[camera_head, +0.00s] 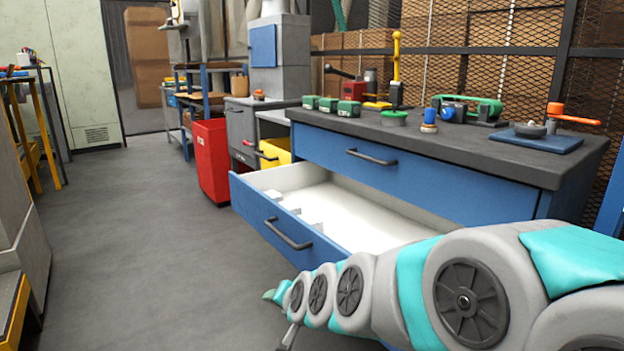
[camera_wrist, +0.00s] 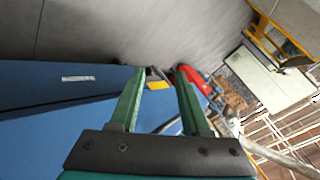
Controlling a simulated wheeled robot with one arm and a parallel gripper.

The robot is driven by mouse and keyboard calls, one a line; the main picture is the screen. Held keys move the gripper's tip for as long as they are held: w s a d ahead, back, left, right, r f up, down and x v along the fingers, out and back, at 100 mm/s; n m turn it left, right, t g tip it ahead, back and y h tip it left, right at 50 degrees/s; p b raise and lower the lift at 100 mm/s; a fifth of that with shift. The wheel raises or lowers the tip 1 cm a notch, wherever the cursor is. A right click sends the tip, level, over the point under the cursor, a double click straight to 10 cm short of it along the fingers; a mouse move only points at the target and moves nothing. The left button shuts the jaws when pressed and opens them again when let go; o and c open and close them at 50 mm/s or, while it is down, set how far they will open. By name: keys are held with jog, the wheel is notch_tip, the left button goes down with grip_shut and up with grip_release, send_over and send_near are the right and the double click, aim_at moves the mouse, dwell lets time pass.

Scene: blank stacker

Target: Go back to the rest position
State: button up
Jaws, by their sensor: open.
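My gripper shows in the wrist view (camera_wrist: 160,92) with its two green fingers apart and nothing between them. In the head view my arm reaches in from the lower right, and its end (camera_head: 275,296) is low in front of the blue workbench (camera_head: 450,193). The lower drawer (camera_head: 270,230) of the workbench is pulled out, and its white inside looks mostly empty with a few small pale pieces at the front left. The upper drawer (camera_head: 372,163) is shut. In the wrist view a blue surface (camera_wrist: 60,88) lies at the left, beside the fingers.
On the dark worktop stand several green blocks (camera_head: 328,104), a green round part (camera_head: 393,118), a blue knob (camera_head: 429,120), a green clamp (camera_head: 472,108) and a blue plate (camera_head: 535,137). The grey floor (camera_head: 120,240) at left is clear.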

jog(key=s+d+n+g+h+p, duration=0.1)
jog(key=s+d+g, duration=0.2)
jog(key=s+d, duration=0.4)
jog(key=s+d+f+n+g+h+p, duration=0.1)
jog(key=s+d+g, duration=0.3)
jog(key=s, duration=1)
jog(key=s+d+f+n+g+h+p, duration=0.1)
jog(key=s+d+n+g+h, duration=0.1)
jog(key=s+d, duration=0.8)
jog(key=shift+s+d+g+h, duration=0.3)
jog(key=shift+s+g+h, duration=0.2)
jog(key=shift+g, duration=0.2)
